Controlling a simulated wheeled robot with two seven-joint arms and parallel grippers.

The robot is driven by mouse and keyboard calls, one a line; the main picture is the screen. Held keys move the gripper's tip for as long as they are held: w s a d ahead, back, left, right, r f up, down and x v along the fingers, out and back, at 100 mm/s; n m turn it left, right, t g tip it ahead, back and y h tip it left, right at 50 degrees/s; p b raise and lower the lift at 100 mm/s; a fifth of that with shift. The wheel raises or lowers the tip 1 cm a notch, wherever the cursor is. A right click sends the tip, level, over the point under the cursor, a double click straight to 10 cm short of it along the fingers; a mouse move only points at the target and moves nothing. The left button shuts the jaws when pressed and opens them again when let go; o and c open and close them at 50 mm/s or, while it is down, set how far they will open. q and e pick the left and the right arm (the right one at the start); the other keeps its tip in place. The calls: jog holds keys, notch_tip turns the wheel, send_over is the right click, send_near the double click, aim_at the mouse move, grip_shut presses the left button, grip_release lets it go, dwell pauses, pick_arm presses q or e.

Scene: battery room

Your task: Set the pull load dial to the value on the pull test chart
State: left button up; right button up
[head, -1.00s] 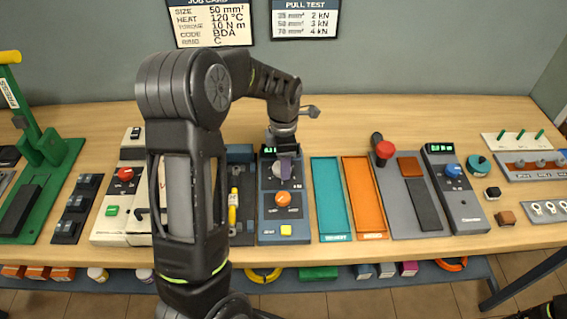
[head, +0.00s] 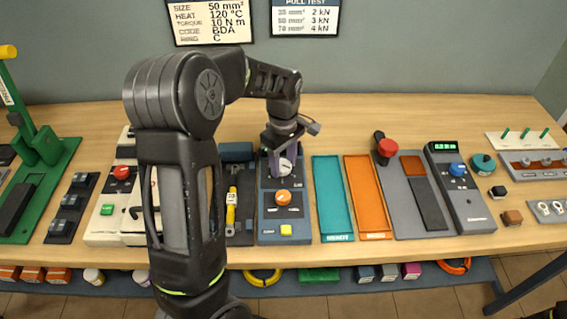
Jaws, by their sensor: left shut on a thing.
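The pull test chart (head: 305,17) hangs on the wall and reads 2 kN, 3 kN and 4 kN down its rows; 3 kN is in the 50 mm² row. The job card (head: 212,22) beside it reads size 50 mm². My left gripper (head: 283,158) reaches down to the blue-grey unit (head: 263,225) and is shut on its upper pale dial (head: 286,168). The gripper partly covers this dial and hides the unit's display. An orange knob (head: 283,197) and a yellow button (head: 286,230) sit below. The dial's markings are too small to read. My right gripper is not in view.
Right of the unit lie a teal tray (head: 333,200) and an orange tray (head: 368,200). Farther right stands a grey unit with a blue knob (head: 457,169) and lit display. My left arm covers part of the white unit (head: 103,225). The bench behind is clear.

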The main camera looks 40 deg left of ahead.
pick_arm(q)
jog(key=m+b, duration=0.1)
jog(key=m, duration=0.3)
jog(key=shift+m, duration=0.3)
jog(key=m, duration=0.4)
jog(key=shift+s+a+m+b, duration=0.1)
jog(key=shift+a+m+b, duration=0.05)
jog(key=shift+m+b, duration=0.2)
jog(key=m, duration=0.4)
jog(key=shift+m+b, duration=0.25)
jog(key=shift+b, duration=0.05)
jog(key=m, duration=0.4)
jog(key=shift+a, duration=0.2)
jog(key=m, duration=0.9)
jog(key=shift+a+r+m, duration=0.1)
jog(key=shift+m, duration=0.2)
jog(key=m, duration=0.8)
jog(key=shift+w+m+p, duration=0.25)
jog(key=shift+m+p, duration=0.05)
jog(key=shift+p, duration=0.05)
